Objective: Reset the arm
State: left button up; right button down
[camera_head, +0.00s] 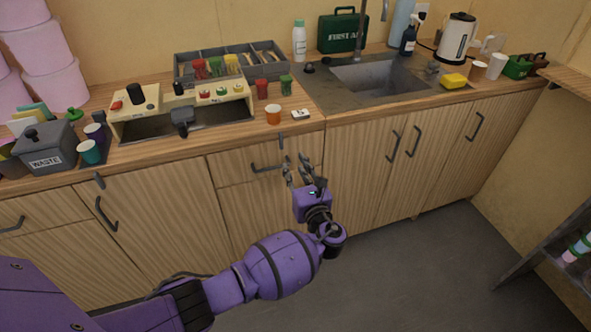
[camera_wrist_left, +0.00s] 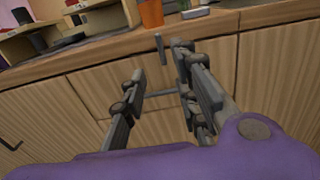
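My left arm, purple, reaches in from the left in the head view. My left gripper (camera_head: 304,174) is in front of the wooden cabinet fronts, below the counter edge. In the left wrist view its two dark fingers (camera_wrist_left: 160,88) stand apart with nothing between them, and a drawer handle shows behind the gap. The gripper looks open and empty and does not appear to touch the cabinet. My right gripper is not in either view.
The counter edge (camera_head: 352,121) is above the gripper. An orange cup (camera_head: 273,115) and a small white card or box (camera_head: 300,114) stand near that edge. A drawer handle (camera_head: 268,167) sticks out behind the gripper. The floor (camera_head: 430,265) to the right is clear.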

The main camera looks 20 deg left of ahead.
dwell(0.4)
pick_arm(q)
jog(key=d+f+n+g+h, duration=0.1)
jog(key=d+f+n+h, duration=0.45)
jog(key=d+n, duration=0.2)
jog(key=s+d+f+n+g+h+p, duration=0.1)
jog(key=s+d+f+n+h, duration=0.15)
jog(key=s+n, duration=0.35)
jog(key=s+d+f+n+g+h, duration=0.1)
jog(key=s+f+n+g+h, duration=0.2)
jog(key=s, duration=0.4)
jog(key=s+a+f+n, duration=0.2)
jog(key=s+a+n, duration=0.2)
jog(key=s, duration=0.6)
jog(key=s+a+f+n+g+p, duration=0.1)
jog(key=s+a+n, duration=0.3)
jog(key=s, duration=0.7)
jog(key=s+a+f+n, duration=0.4)
jog(key=s+a, duration=0.1)
jog(key=s, duration=0.6)
jog(key=shift+s+a+y+p, duration=0.25)
jog(key=shift+a+y+p, duration=0.05)
jog(key=shift+p, duration=0.1)
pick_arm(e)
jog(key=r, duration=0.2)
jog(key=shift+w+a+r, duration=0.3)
pick_arm(q)
jog(key=shift+n, duration=0.25)
